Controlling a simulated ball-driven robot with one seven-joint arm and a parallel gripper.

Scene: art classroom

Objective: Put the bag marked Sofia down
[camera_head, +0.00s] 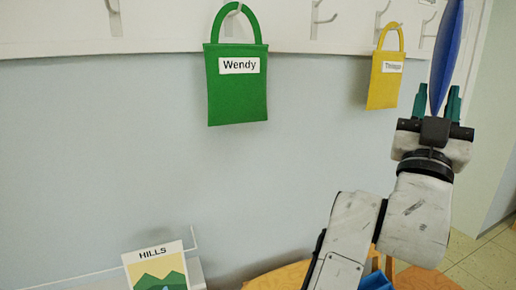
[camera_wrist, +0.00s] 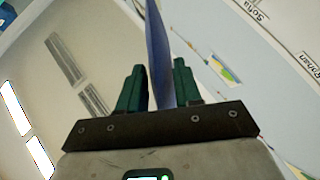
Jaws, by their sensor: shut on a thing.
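My gripper (camera_head: 437,103) is raised at the right and shut on a thin blue bag (camera_head: 447,52), which stands edge-on between the teal fingers. The wrist view also shows the blue bag (camera_wrist: 158,55) between the fingers (camera_wrist: 158,85). No name can be read on the bag from this angle, and its top runs out of the head view. In the wrist view a wall label reading Sofia (camera_wrist: 257,10) shows at the upper right, with another label (camera_wrist: 308,64) near it.
A green bag marked Wendy (camera_head: 236,92) and a yellow bag (camera_head: 385,82) with a blurry label hang from wall hooks. Below are a picture marked HILLS (camera_head: 155,268), an orange tabletop (camera_head: 280,277) and a blue object (camera_head: 375,281). Bare wall lies between.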

